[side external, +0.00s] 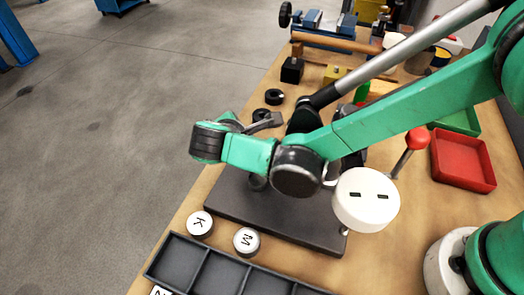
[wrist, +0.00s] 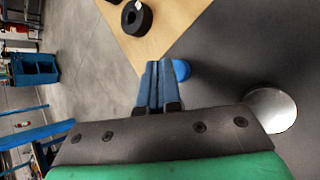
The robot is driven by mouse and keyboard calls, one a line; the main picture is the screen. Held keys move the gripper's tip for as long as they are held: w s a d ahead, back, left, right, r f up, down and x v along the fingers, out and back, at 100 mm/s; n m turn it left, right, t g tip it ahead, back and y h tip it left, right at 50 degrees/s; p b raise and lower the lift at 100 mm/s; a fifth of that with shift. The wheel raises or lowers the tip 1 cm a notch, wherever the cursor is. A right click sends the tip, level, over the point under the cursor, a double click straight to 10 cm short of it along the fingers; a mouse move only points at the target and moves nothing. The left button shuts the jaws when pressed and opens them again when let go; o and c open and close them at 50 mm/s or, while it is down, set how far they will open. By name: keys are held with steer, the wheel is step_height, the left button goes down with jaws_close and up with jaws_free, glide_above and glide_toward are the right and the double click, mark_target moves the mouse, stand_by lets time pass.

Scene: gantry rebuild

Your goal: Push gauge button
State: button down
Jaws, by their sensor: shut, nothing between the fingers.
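In the wrist view, my gripper (wrist: 160,68) is shut and empty, its two blue fingers pressed together. A small round blue piece (wrist: 183,70), possibly the button, shows just right of the fingertips over a dark surface. I cannot tell whether the fingers touch it. A pale round disc (wrist: 272,108) is further right. In the side view, my green arm hides the fingers and the blue piece. A dark base plate (side external: 228,205) lies below my arm.
Black rings (side external: 275,97) lie beyond the plate; one shows in the wrist view (wrist: 137,18). White discs marked K (side external: 200,223) and M (side external: 246,241) lie near a dark divided tray (side external: 196,252). A red-knobbed lever (side external: 418,138) and red tray (side external: 463,160) are right.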

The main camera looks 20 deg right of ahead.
steer(key=shift+r, duration=0.1)
steer(key=shift+r, duration=2.9)
